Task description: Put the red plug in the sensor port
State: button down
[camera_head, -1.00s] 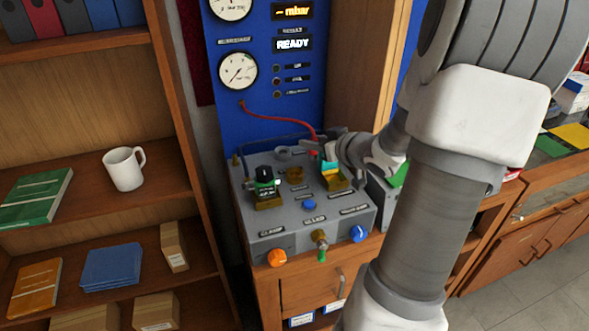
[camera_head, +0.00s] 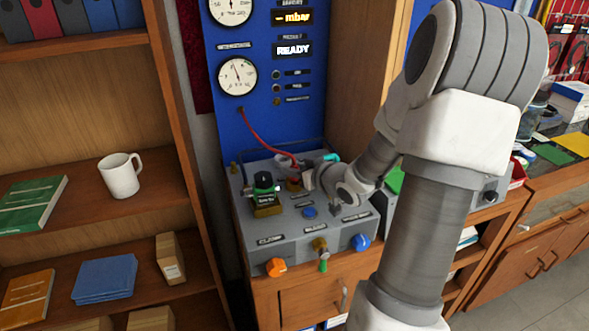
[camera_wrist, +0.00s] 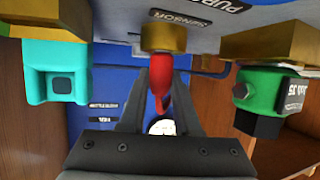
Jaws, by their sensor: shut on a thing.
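The red plug (camera_wrist: 160,72) is between the fingers of my gripper (camera_wrist: 160,115), which is shut on it. The plug's tip is right at the brass sensor port (camera_wrist: 163,38), lined up with it in the wrist view. I cannot tell whether the tip is touching or inside. In the head view my gripper (camera_head: 305,180) is over the middle of the grey bench box, and the sensor port is mostly hidden behind it. The plug's red hose (camera_head: 262,142) runs up to the blue panel.
A green regulator with a black knob (camera_head: 264,185) stands on a brass mount left of my gripper. A cyan block (camera_wrist: 56,75) is on the other side. The grey box (camera_head: 300,238) has knobs along its front. A wooden shelf (camera_head: 90,180) stands at left.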

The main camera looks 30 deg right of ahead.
jog(key=c, duration=0.6)
grip_release()
jog(key=shift+f, duration=0.1)
jog(key=shift+s+r, duration=0.2)
jog(key=shift+r, duration=0.15)
jog(key=p+v, duration=0.3)
jog(key=v, duration=0.8)
jog(key=shift+s, duration=0.25)
jog(key=shift+w+r, duration=0.1)
